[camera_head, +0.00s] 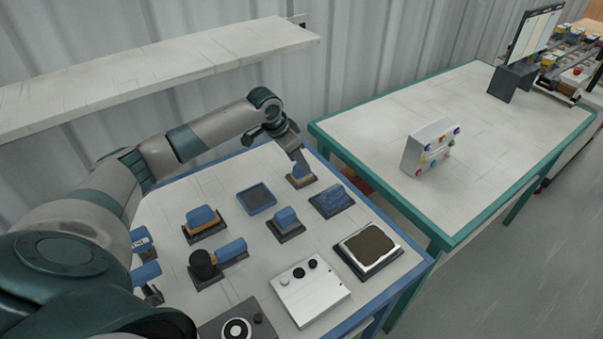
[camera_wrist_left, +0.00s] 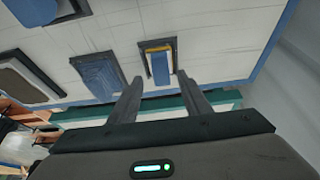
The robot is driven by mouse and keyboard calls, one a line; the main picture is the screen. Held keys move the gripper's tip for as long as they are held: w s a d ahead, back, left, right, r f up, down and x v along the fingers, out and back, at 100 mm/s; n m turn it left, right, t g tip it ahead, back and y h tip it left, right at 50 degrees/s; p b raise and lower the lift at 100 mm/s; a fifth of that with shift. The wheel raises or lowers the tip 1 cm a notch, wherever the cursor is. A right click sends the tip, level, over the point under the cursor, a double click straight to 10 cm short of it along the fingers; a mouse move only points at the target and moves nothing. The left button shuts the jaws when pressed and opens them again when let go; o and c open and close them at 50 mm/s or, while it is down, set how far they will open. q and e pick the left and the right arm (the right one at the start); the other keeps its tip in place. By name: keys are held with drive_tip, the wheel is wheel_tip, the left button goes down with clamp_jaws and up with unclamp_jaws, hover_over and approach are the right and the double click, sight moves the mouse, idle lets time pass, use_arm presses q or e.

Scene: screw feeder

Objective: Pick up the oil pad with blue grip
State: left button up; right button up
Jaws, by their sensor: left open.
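A pad with a blue grip and a yellow-orange base (camera_head: 299,178) sits in a dark tray at the far edge of the blue-edged table. It also shows in the left wrist view (camera_wrist_left: 159,66), ahead of the fingertips. My left gripper (camera_head: 302,163) is just above and beside it, fingers pointing down. In the left wrist view the gripper's two fingers (camera_wrist_left: 158,77) are apart, with nothing held between them. The head view cannot show whether the fingers touch the grip. Another blue grip on an orange base (camera_head: 203,222) sits in a dark tray at the left. My right gripper is not in view.
A dark tray with blue contents (camera_head: 332,201), a flat blue pad (camera_head: 256,198) and another blue-gripped tool (camera_head: 286,220) stand nearby. A brown pad (camera_head: 369,244) lies nearer. A white shelf (camera_head: 150,72) hangs behind my left arm. A green-edged table (camera_head: 450,130) stands at the right.

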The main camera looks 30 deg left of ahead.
use_arm(q)
drive_tip(key=shift+p+x, duration=0.75)
drive_tip(key=shift+x, duration=1.25)
drive_tip(key=shift+w+a, duration=0.1)
drive_tip(key=c, duration=0.8)
